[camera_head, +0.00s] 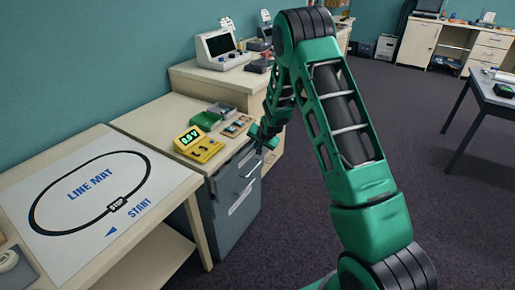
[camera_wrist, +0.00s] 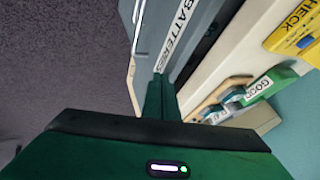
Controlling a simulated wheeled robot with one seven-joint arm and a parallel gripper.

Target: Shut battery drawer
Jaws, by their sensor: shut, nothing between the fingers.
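The battery drawer is in the grey cabinet under the wooden counter. Its grey front (camera_wrist: 188,48), with a white "BATTERIES" label, shows at the top middle of the wrist view. A dark gap shows between this front and the counter edge, so the drawer looks partly out; how far I cannot tell. A pale bar handle (camera_wrist: 133,72) runs along the front's left side. My gripper (camera_wrist: 160,82) is shut and empty, its fingertips close to the drawer front; contact is unclear.
A yellow battery checker (camera_head: 198,145), a green tray (camera_head: 206,120) and small items stand on the counter (camera_head: 165,128). A line mat (camera_head: 95,205) covers the table at left. The cabinet (camera_head: 228,225) stands on dark carpet, with open floor (camera_head: 440,200) at right.

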